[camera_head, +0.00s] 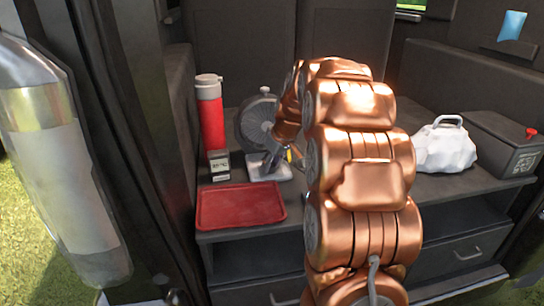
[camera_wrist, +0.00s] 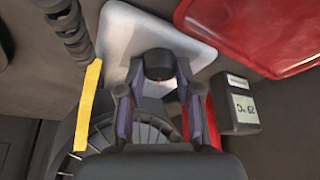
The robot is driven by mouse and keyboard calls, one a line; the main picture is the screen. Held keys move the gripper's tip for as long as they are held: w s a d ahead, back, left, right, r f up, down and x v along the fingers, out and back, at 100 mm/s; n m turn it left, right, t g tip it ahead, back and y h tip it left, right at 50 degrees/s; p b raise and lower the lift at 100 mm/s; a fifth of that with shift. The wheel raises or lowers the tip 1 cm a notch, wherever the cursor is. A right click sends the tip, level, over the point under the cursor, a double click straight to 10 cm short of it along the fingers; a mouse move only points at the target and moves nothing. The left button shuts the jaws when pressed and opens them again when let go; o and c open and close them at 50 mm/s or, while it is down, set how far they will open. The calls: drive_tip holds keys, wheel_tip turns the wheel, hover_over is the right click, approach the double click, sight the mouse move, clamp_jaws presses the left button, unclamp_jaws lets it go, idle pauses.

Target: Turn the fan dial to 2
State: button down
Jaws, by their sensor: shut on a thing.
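The fan (camera_head: 256,122) stands on the shelf, with a dark round grille and a pale base plate (camera_head: 256,167). In the wrist view the pale base (camera_wrist: 120,40) lies under my gripper, and part of the grille (camera_wrist: 95,135) shows at the bottom. The dark fan dial (camera_wrist: 158,63) sits on the base. My gripper (camera_wrist: 158,72) is shut on the dial, one finger on each side of it. The number it points to cannot be read. In the head view my gripper (camera_head: 278,160) is at the fan base, partly hidden by my arm.
A red tray (camera_head: 240,205) lies in front of the fan. A small temperature display (camera_head: 220,165) and a red flask (camera_head: 210,115) stand left of it.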

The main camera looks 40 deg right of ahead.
drive_tip(key=m+h+p, duration=0.1)
drive_tip(key=m+p, duration=0.1)
drive_tip(key=m+h+p, duration=0.1)
drive_tip(key=m+p, duration=0.1)
drive_tip(key=m, duration=0.1)
drive_tip(key=shift+a+r, duration=0.1)
drive_tip(key=shift+r, duration=0.1)
drive_tip(key=shift+f+m+g+h+p, duration=0.2)
drive_tip(key=shift+m+g+h+p, duration=0.3)
drive_tip(key=shift+m+p, duration=0.85)
drive_tip(key=shift+m, duration=0.45)
drive_tip(key=c, duration=0.8)
unclamp_jaws()
drive_tip(key=v, duration=1.2)
drive_tip(key=shift+a, duration=0.15)
drive_tip(key=shift+f, duration=0.1)
